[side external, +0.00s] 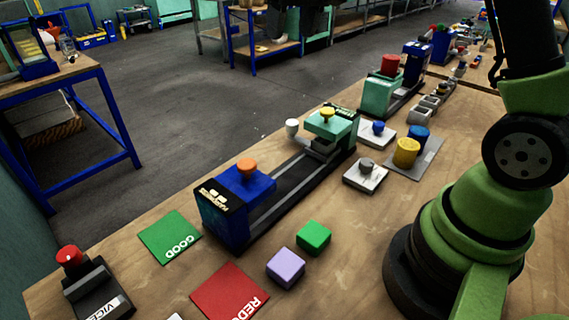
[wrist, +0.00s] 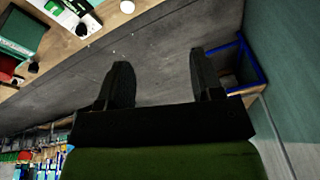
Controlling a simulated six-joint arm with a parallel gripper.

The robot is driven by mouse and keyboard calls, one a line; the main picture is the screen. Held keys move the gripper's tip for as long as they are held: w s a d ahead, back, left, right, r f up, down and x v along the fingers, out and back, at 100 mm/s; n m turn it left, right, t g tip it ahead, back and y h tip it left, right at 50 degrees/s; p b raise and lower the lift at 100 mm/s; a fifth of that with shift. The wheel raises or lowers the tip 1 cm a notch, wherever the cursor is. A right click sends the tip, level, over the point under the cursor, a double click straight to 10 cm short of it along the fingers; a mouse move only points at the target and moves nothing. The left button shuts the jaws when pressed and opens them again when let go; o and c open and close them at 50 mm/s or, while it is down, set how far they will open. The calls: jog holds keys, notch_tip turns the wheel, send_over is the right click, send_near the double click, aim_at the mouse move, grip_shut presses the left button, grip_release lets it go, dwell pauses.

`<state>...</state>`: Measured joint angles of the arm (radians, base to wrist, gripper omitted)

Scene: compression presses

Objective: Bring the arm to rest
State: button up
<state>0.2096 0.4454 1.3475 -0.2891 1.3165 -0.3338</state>
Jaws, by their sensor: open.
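My gripper (wrist: 160,85) shows in the wrist view with its two dark fingers apart and nothing between them. It points out over the grey floor, away from the work table. In the side external view my green arm (side external: 470,215) stands at the right of the table, and its upper part runs out of the top of the picture. My gripper is out of that view.
The wooden table (side external: 360,225) bears a blue and green press (side external: 240,195), a green cube (side external: 313,237), a lilac cube (side external: 285,267), a green GOOD mat (side external: 170,237) and a red mat (side external: 230,292). A black-based red-knob device (side external: 95,285) stands front left. Bare wood lies before my base.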

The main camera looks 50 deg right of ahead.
jog(key=s+a+r+t, duration=0.1)
jog(key=s+a+r, duration=0.2)
jog(key=s, duration=0.3)
jog(key=s+a+r+t, duration=0.2)
jog(key=s+a, duration=0.1)
jog(key=s, duration=0.3)
jog(key=s+a+f+t+y, duration=0.1)
jog(key=s+a+f, duration=0.2)
jog(key=s, duration=0.7)
jog(key=shift+s+a+m+y, duration=0.2)
jog(key=shift+s+m+y, duration=0.1)
jog(key=shift+m+y, duration=0.1)
